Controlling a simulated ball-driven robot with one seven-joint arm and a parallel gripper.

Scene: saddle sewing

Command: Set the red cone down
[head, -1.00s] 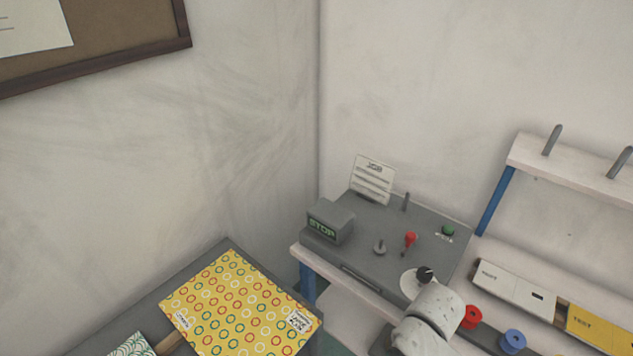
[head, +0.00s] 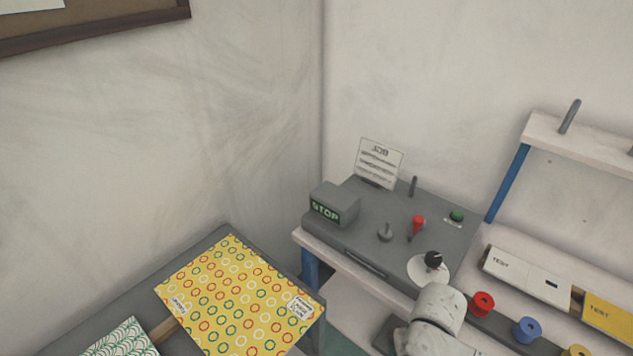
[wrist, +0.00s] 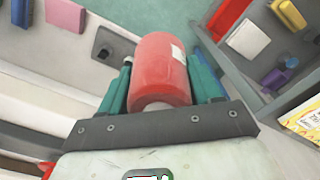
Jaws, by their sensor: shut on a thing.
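In the wrist view, my gripper (wrist: 163,75) has teal fingers on both sides of the red cone (wrist: 159,62). The gripper is shut on the cone, which shows as a rounded red body with a small white label near its far end. Its near end is paler. The far end of the cone is seen over a teal floor area. In the head view, the gripper and the cone are not visible; only pale links of my arm show at the lower right.
A grey console (head: 350,250) carries a STOP display (head: 330,204), a JOB sheet (head: 379,163), a red-topped lever (head: 417,222) and a green button (head: 457,215). Red (head: 483,303) and blue (head: 528,329) spools lie on the right bench. A yellow patterned sheet (head: 240,295) lies at lower left.

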